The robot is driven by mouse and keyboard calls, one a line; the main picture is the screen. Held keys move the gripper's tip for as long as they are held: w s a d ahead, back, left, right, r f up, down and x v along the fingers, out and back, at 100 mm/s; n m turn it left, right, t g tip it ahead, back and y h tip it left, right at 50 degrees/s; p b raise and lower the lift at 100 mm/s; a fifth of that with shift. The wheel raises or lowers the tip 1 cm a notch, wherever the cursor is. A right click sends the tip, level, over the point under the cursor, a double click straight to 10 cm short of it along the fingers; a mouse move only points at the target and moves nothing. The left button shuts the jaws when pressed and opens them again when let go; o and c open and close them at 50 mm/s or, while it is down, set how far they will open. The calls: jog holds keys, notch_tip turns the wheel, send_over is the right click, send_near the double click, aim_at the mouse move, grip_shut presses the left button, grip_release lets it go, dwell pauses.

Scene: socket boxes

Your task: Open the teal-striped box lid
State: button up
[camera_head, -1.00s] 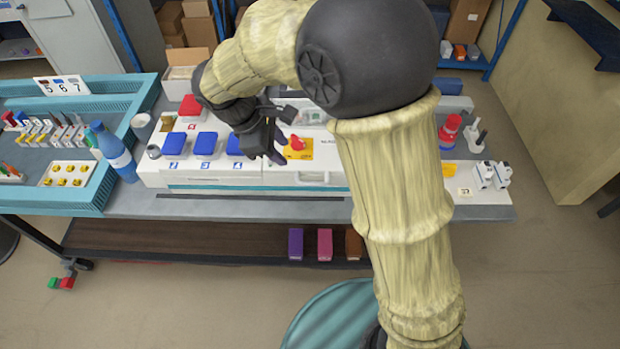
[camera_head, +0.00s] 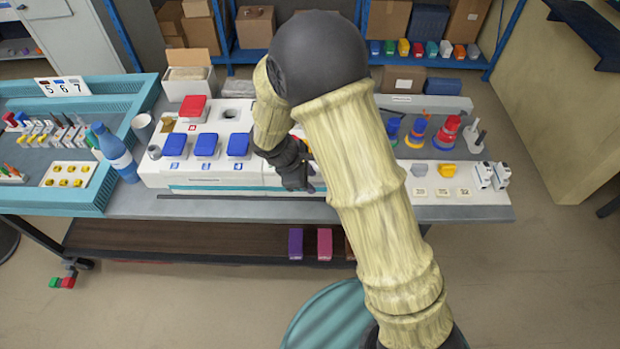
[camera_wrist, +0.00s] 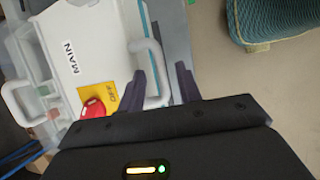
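The white box with a teal stripe (camera_head: 225,188) stands along the front of the table in the head view. In the wrist view its white lid (camera_wrist: 92,40) carries a MAIN label and lies flat, apparently closed. A white loop handle (camera_wrist: 157,65) sticks out at the lid's front edge. My gripper (camera_wrist: 160,78) is open, with one dark finger on each side of the handle in the picture. Whether the fingers touch it cannot be told. In the head view my gripper (camera_head: 306,187) is at the box's front edge, and my arm hides much of the MAIN section.
A red knob (camera_wrist: 93,108) on a yellow OFF plate is close beside my gripper. Blue switches (camera_head: 206,145) and a red one (camera_head: 193,107) are to the left. Coloured ring stacks (camera_head: 446,135) stand at right.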

jog(key=shift+d+f, duration=0.2)
jog(key=shift+f, duration=0.2)
grip_shut()
jog(key=shift+a+r, duration=0.1)
jog(key=shift+r, duration=0.05)
